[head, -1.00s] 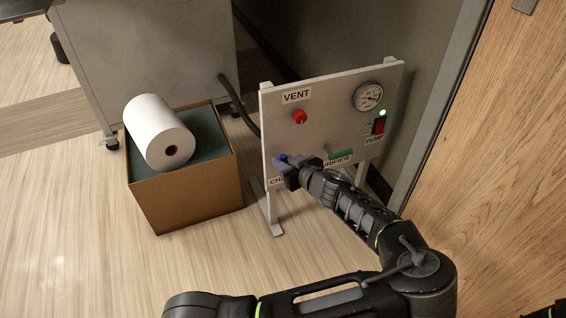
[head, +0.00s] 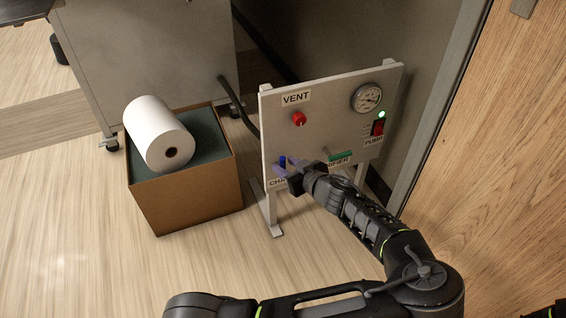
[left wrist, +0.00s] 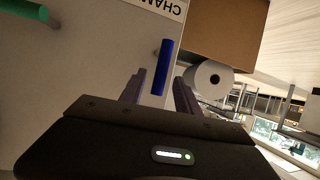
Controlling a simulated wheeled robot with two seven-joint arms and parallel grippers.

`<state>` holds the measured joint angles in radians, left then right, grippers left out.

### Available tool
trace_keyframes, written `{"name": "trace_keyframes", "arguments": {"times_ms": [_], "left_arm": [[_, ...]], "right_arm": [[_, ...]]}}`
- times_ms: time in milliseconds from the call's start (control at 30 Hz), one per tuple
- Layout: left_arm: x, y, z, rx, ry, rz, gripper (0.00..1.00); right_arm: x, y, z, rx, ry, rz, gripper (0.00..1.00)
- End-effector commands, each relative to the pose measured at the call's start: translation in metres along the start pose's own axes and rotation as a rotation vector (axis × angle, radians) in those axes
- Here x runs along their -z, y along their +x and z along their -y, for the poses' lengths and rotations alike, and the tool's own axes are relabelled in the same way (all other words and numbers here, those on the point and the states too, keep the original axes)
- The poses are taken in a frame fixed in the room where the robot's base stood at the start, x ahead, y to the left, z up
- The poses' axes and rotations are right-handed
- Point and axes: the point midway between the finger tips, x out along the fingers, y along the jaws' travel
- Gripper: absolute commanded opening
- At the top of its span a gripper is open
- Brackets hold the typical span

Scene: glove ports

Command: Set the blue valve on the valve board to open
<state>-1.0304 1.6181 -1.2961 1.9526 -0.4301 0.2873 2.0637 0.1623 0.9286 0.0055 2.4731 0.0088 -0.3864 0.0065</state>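The valve board (head: 330,110) stands upright on white legs. The blue valve's handle (head: 282,162) is at its lower left, above a partly covered label. The handle looks upright in the head view. In the left wrist view it is a long blue bar (left wrist: 162,68), close to the label, which reads upside down there. My left gripper (head: 285,170) is at the board's lower left, just by the handle. Its two fingers are apart, and in the left wrist view the bar shows in the gap between them; I cannot tell whether they touch it. My right gripper is out of view.
A green handle (head: 340,156) lies level right of the blue valve. A red knob (head: 299,118), a gauge (head: 368,97) and a red pump switch (head: 378,128) sit higher. A box (head: 185,190) with a white roll (head: 157,132) stands left. A wooden door (head: 500,150) is right.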

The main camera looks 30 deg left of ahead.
Motion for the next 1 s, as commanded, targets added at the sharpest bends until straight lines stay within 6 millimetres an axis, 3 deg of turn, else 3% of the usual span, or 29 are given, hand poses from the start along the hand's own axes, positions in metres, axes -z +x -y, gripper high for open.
{"name": "trace_keyframes", "arguments": {"times_ms": [200, 333, 1000], "left_arm": [[0.003, -0.039, -0.001, -0.003, 0.0, 0.0, 0.39], [0.001, -0.052, 0.0, 0.0, -0.001, 0.0, 0.39], [0.006, -0.058, 0.0, 0.0, -0.001, 0.0, 0.39]], "right_arm": [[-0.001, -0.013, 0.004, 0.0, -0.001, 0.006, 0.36], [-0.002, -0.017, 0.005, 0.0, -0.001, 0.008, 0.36], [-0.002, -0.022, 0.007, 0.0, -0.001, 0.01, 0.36]]}}
